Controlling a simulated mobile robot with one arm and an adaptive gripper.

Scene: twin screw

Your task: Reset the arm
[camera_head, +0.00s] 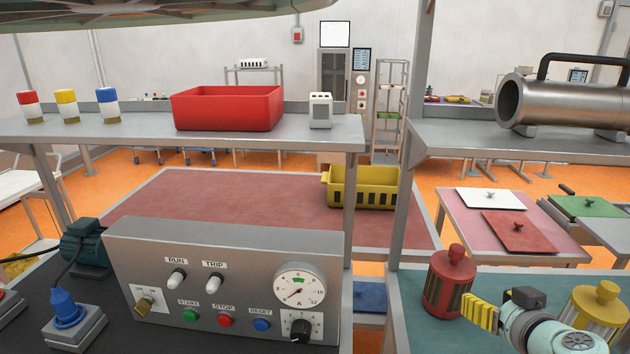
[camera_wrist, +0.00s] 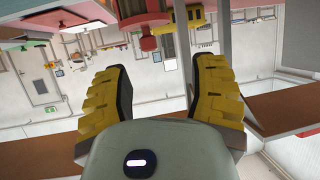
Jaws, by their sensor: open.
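My gripper (camera_head: 481,311) is at the lower right of the head view, with yellow ribbed fingers beside a red canister (camera_head: 448,284). In the wrist view the two yellow fingers of my gripper (camera_wrist: 155,95) stand wide apart with nothing between them. The wrist picture looks upside down, with the room's wall and shelving beyond the fingers. In the head view a yellow canister (camera_head: 599,304) stands to the right of my wrist. The gap between the fingers is hard to see in the head view.
A control panel (camera_head: 225,250) with knobs and buttons stands at the front left. Grey shelf posts (camera_head: 407,180) rise left of my arm. A metal cylinder (camera_head: 560,100) lies on the upper right shelf. A red bin (camera_head: 228,108) sits on the left shelf.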

